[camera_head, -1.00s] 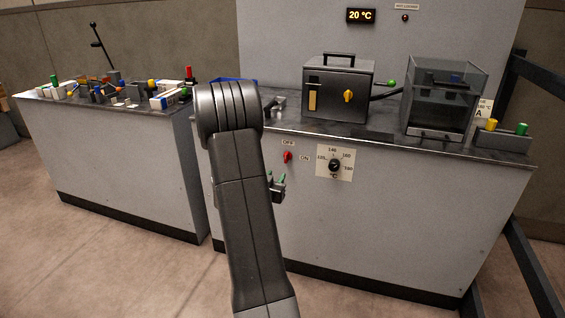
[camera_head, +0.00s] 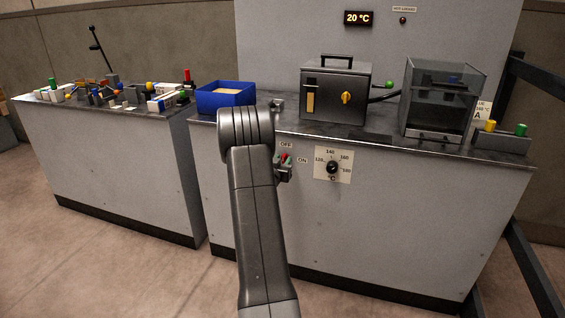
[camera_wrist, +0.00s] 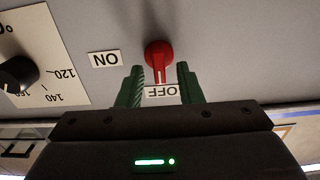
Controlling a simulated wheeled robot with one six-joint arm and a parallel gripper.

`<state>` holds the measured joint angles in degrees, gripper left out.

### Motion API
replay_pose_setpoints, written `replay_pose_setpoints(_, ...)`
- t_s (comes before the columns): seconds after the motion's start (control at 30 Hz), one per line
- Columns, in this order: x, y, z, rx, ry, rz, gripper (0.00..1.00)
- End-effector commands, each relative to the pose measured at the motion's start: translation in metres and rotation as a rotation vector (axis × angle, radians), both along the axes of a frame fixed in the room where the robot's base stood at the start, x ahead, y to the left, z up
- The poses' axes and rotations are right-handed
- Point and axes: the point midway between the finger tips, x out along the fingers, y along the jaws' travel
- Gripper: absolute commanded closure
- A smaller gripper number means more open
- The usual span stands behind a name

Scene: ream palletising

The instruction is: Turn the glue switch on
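The glue switch is a small red rotary knob (camera_wrist: 159,58) on the grey cabinet front, with its lever pointing at the OFF label (camera_wrist: 161,91). The ON label (camera_wrist: 104,59) sits beside it, and also shows in the head view (camera_head: 303,160). The wrist view is upside down. My gripper (camera_wrist: 160,82) is open, its two green fingers on either side of the lever's end with gaps between. In the head view my gripper (camera_head: 284,162) is at the cabinet front, partly covering the red knob.
A temperature dial (camera_head: 332,167) is right of the switch. On the counter above stand a blue bin (camera_head: 226,98), a dark box machine (camera_head: 330,92) and a glass-sided case (camera_head: 438,100). The display (camera_head: 358,18) reads 20 °C. A cluttered bench (camera_head: 110,150) stands left.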

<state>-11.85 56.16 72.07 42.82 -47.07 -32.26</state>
Motion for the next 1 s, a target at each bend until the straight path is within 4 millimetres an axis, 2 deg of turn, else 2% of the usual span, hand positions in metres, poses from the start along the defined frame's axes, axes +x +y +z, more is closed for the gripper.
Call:
replay_pose_setpoints(0.37,0.0063,-0.0019,0.0003,0.000,0.001,0.001,0.67)
replay_pose_setpoints(0.53,0.0062,-0.0020,0.0002,0.000,0.001,0.001,0.97)
replay_pose_setpoints(0.57,0.0062,-0.0020,0.0002,0.000,0.001,0.001,1.00)
replay_pose_setpoints(1.0,0.0058,-0.0028,-0.0022,0.060,-0.019,0.000,1.00)
